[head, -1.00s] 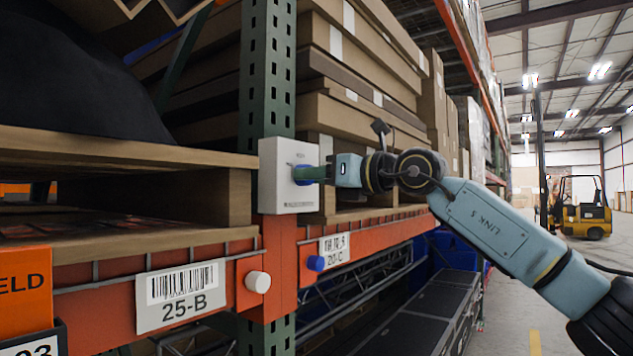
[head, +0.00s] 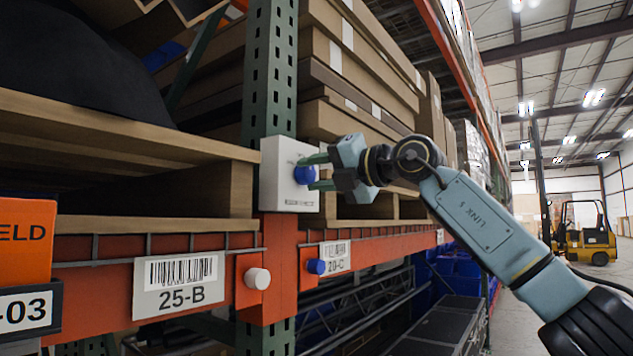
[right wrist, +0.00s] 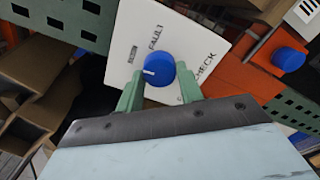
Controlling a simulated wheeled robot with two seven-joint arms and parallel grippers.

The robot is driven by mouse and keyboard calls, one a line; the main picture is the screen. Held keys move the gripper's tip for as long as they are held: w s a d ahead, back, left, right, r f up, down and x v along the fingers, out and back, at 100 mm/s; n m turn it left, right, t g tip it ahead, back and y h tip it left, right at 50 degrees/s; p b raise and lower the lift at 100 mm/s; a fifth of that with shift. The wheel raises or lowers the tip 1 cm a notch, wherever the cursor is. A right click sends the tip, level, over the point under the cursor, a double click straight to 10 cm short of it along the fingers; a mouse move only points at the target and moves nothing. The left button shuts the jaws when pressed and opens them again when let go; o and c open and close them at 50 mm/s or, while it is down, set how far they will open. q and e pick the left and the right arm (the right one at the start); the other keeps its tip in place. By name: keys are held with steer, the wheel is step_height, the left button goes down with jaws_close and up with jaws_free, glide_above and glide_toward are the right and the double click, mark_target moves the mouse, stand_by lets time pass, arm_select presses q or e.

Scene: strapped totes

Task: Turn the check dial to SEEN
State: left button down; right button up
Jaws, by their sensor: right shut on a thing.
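The check dial is a blue round knob (head: 304,174) on a white box (head: 290,195) fixed to the green rack post. My right gripper (head: 313,172) reaches it from the right, with its green fingers on either side of the knob. In the right wrist view, the knob (right wrist: 158,69) sits between the two fingertips of my gripper (right wrist: 159,84), which is shut on it. A white mark on the knob points left in that view. The box face reads FAULT and CHECK; a smaller label by the left finger is hard to read. My left gripper is not in view.
An orange beam (head: 100,290) below carries a 25-B label (head: 179,284), a white knob (head: 257,279) and another blue knob (head: 316,266). A wooden pallet (head: 130,150) is left of the box. Stacked cartons (head: 350,60) stand behind. A yellow forklift (head: 583,235) is far right.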

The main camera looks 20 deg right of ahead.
steer(key=shift+m, duration=0.6)
steer(key=shift+r, duration=0.1)
steer(key=o, duration=1)
steer(key=shift+s+d+b, duration=0.35)
steer(key=shift+s+b, duration=0.05)
steer(key=shift+b, duration=0.15)
steer(key=b+v, duration=0.3)
steer(key=v, duration=0.9)
steer(key=shift+s+d, duration=0.15)
